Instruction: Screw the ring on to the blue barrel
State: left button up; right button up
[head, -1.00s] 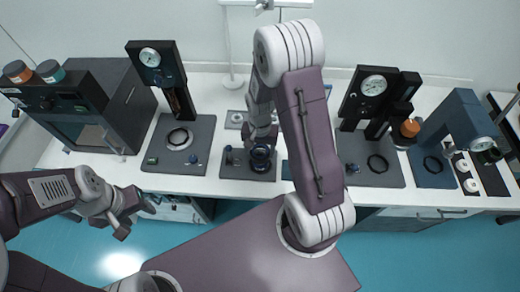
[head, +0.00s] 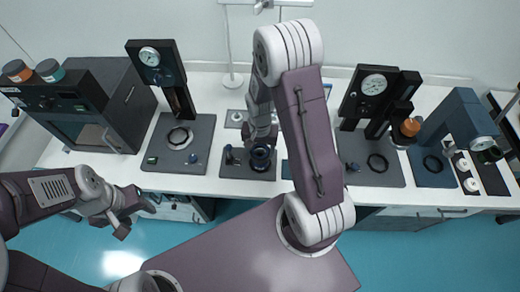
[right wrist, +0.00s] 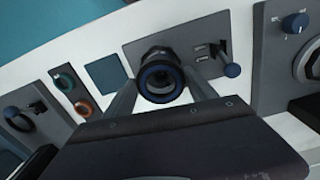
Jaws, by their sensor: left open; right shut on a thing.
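The blue barrel (right wrist: 160,82) shows in the right wrist view as a round blue rim around a dark bore, with black parts behind it. In the head view the barrel (head: 260,158) stands on a dark grey base plate on the table. My right gripper (head: 262,138) is at the barrel's top, one finger on each side in the wrist view, and is shut on the ring there. I cannot clearly tell the ring from the barrel or how it is seated. My left gripper (head: 132,203) is open and empty, off the table's front edge at the left.
The base plate (head: 233,171) also bears a small lever (right wrist: 228,62). Dark gauge stations (head: 178,150) (head: 367,170) stand left and right. A boxy oven (head: 98,105) is at the far left. A blue arch-shaped device (head: 455,115) is at the right. White table shows between them.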

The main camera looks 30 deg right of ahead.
jog(key=shift+f+b, duration=0.45)
jog(key=shift+f, duration=0.25)
dwell(0.6)
jog(key=shift+f, duration=0.55)
dwell(1.3)
